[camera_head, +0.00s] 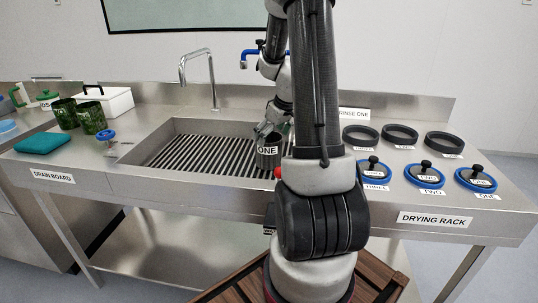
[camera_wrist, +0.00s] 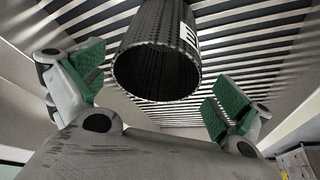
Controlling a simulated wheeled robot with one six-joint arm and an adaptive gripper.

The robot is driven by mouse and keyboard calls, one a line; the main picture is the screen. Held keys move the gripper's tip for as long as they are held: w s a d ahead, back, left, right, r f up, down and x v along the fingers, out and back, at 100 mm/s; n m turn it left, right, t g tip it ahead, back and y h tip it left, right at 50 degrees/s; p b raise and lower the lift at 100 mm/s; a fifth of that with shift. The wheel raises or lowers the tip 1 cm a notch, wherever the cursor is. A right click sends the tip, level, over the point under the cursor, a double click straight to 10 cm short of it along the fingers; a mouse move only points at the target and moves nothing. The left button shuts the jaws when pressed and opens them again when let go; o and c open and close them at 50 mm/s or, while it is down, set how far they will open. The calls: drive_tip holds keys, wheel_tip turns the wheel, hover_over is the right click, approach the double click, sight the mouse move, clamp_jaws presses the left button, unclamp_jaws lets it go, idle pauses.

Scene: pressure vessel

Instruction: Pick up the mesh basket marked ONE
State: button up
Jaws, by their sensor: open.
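The mesh basket marked ONE (camera_head: 268,157) is a dark cylinder with a white label. It stands at the right end of the slatted sink, partly hidden behind my arm. In the wrist view the basket (camera_wrist: 157,62) is seen by its round open rim, with part of its label at the upper right. My gripper (camera_wrist: 160,92) is open, with green finger pads on either side of the basket and visible gaps to both. In the head view my gripper (camera_head: 268,132) is at the basket's top and mostly hidden by the arm.
The sink's slatted floor (camera_head: 185,155) is clear to the left of the basket. A tall faucet (camera_head: 198,75) and a blue-handled tap rise behind. Blue-rimmed lids (camera_head: 425,176) and black rings (camera_head: 400,134) are on the right counter. Green glasses (camera_head: 90,116) and a teal cloth (camera_head: 42,143) are left.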

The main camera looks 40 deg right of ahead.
sight(268, 157)
drive_tip(key=shift+x, duration=2.25)
